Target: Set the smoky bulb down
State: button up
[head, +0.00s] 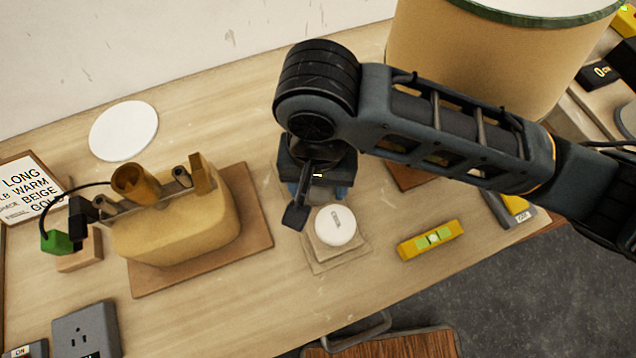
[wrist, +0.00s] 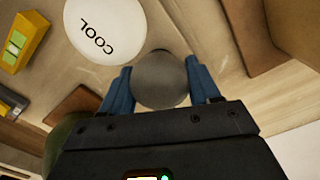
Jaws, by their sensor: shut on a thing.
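The smoky bulb (wrist: 160,80), a grey round globe, sits between the two blue fingers of my gripper (wrist: 160,72) in the wrist view. The fingers press on it from both sides. In the head view my gripper (head: 318,189) points down over the middle of the wooden table (head: 290,290), behind the white round piece. The bulb is hidden there by my arm. I cannot tell whether its underside touches the table.
A white round piece marked COOL (wrist: 104,28) lies close by, on a square pad (head: 338,264). A yellow level (head: 430,240) is to the right. A beige lamp base (head: 175,230) stands on a brown board at left. A white disc (head: 123,130) lies behind it.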

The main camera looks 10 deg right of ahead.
jog(key=o, duration=1.6)
jog(key=shift+f, duration=0.1)
